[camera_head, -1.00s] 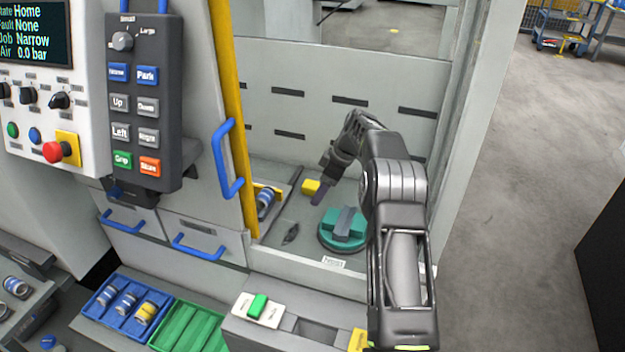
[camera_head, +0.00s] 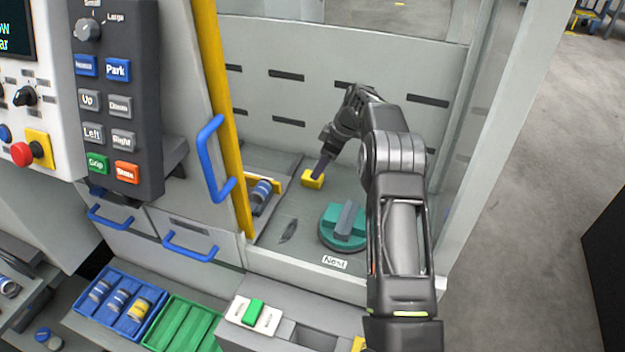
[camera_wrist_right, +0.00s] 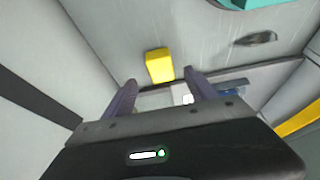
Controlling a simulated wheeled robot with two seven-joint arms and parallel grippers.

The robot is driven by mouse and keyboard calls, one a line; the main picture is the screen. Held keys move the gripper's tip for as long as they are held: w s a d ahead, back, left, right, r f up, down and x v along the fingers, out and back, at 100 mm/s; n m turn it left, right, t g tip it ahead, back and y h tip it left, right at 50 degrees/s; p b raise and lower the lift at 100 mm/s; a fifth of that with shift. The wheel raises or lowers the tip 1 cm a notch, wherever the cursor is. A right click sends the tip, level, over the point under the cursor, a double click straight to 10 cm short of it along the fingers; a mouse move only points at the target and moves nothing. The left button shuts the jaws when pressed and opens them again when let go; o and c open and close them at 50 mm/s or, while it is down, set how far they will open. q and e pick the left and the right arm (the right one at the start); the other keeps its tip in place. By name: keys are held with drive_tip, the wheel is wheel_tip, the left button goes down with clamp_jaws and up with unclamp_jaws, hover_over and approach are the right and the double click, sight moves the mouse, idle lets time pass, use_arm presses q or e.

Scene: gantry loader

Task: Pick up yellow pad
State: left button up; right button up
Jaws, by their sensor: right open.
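The yellow pad (camera_head: 312,180) is a small block on the grey floor of the loader bay, near its back wall. My right gripper (camera_head: 321,172) reaches down at the pad's right upper edge in the head view. In the right wrist view the pad (camera_wrist_right: 160,66) lies just beyond the two dark fingertips (camera_wrist_right: 160,88), roughly centred between them. The fingers are apart with nothing between them. I cannot tell whether a finger touches the pad. My left gripper is not in view.
A teal round fixture (camera_head: 343,227) stands on the bay floor, right of a dark slot (camera_head: 288,231). A yellow post (camera_head: 222,110) with a blue handle (camera_head: 211,165) borders the bay on the left. A "Nest" label (camera_head: 335,262) marks the front ledge.

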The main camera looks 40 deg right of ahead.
drive_tip(key=shift+w+a+f, duration=0.1)
drive_tip(key=shift+w+f, duration=0.05)
drive_tip(key=shift+f, duration=0.25)
drive_tip(key=x, duration=0.5)
drive_tip(key=shift+f+p, duration=0.1)
drive_tip(key=shift+p, duration=0.25)
drive_tip(key=shift+c, duration=0.5)
drive_tip(key=c, duration=1.3)
